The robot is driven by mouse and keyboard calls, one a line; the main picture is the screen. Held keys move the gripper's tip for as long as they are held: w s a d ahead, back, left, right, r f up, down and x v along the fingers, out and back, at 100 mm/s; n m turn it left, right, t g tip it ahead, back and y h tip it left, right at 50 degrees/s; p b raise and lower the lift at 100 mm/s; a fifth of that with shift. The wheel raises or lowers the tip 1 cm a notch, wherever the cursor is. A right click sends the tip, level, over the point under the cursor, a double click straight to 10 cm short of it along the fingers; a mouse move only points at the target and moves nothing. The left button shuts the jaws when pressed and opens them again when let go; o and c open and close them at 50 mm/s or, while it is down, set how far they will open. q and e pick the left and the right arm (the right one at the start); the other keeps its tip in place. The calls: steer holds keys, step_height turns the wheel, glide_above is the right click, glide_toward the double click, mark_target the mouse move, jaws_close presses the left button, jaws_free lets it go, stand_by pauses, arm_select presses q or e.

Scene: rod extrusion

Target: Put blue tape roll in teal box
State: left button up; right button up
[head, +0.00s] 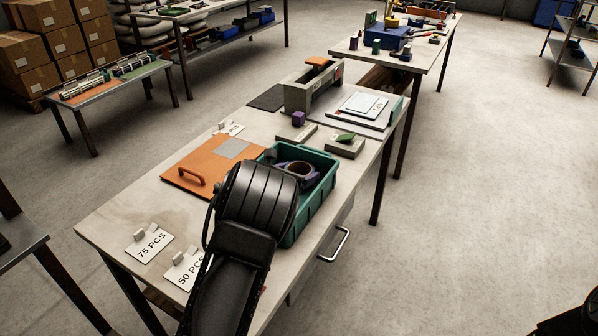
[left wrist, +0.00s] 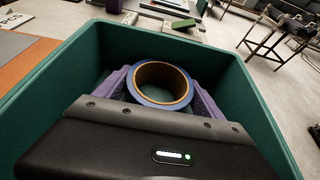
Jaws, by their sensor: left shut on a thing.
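The teal box (head: 318,208) stands on the near workbench, with its walls all round in the left wrist view (left wrist: 85,62). My left gripper (head: 295,173) reaches down into the box. Its two purple fingers are shut on the blue tape roll (left wrist: 185,82), one on each side. The roll has a tan core and its round opening faces up. In the head view the roll (head: 307,165) shows just past my black wrist, within the box walls. Whether it touches the box floor is hidden. My right gripper is not in view.
An orange board (head: 195,165) with a handle lies left of the box. Label cards (head: 150,247) lie near the bench's front left. A green-topped block (head: 344,143), a small purple block (head: 298,118) and a grey machine (head: 312,90) stand behind the box.

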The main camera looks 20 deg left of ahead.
arm_select(q)
steer(key=shift+f, duration=0.15)
steer(key=o, duration=1.5)
steer(key=shift+r, duration=0.3)
steer(key=shift+s+a, duration=0.1)
steer(key=shift+s, duration=0.3)
steer(key=v, duration=0.6)
steer(key=shift+s+r+b, duration=0.1)
steer(key=shift+s+b, duration=0.2)
steer(key=shift+b, duration=0.1)
